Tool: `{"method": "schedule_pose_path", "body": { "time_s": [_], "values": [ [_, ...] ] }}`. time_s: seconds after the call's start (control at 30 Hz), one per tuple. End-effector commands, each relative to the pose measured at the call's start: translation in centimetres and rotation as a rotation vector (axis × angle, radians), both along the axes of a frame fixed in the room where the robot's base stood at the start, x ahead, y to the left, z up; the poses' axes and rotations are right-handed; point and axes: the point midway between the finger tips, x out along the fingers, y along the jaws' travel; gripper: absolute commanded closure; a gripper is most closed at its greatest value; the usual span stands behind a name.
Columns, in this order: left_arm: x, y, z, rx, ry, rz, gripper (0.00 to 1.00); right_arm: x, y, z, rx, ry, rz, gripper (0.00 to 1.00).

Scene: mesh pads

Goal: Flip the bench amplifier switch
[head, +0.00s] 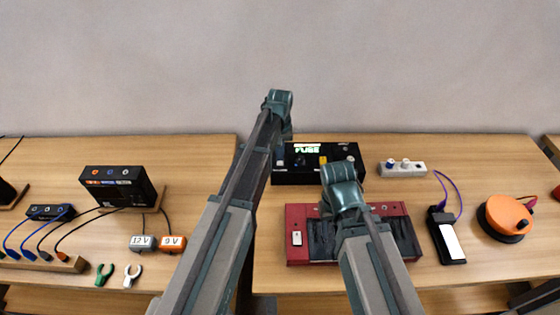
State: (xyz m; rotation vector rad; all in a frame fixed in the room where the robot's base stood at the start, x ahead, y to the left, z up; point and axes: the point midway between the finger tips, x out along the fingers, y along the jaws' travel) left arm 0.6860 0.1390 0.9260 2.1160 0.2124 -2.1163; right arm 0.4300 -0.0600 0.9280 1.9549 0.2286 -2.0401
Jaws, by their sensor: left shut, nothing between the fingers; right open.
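Which device is the bench amplifier I cannot tell for certain from the labels. A red box (407,238) with a dark panel and a white rocker switch (297,238) at its left front lies on the right bench. A black box (345,172) labelled "FUSE", with a yellow part (323,161) on it, stands behind it. My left arm reaches up to the left of both boxes, its far joint above the black box. My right arm crosses over the red box and hides its middle. The fingers of both grippers are hidden behind my arms.
A black box (118,185) with coloured jacks stands on the left bench, near tagged plugs (172,244) and cables. Right of the red box are a white socket strip (402,169), a black device (446,237) and an orange reel (507,216). Bare bench (195,160) shows at left.

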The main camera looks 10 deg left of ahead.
Motion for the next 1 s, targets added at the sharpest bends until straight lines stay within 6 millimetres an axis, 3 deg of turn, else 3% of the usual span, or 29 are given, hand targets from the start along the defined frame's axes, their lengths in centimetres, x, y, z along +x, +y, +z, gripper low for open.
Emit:
{"method": "schedule_pose_path", "body": {
  "time_s": [1.0],
  "values": [
    [0.0, 0.0, -1.5, 0.000, 0.000, 0.000, 1.00, 0.0, 0.0, -1.5, 0.000, 0.000, 0.000, 0.50]
  ]
}}
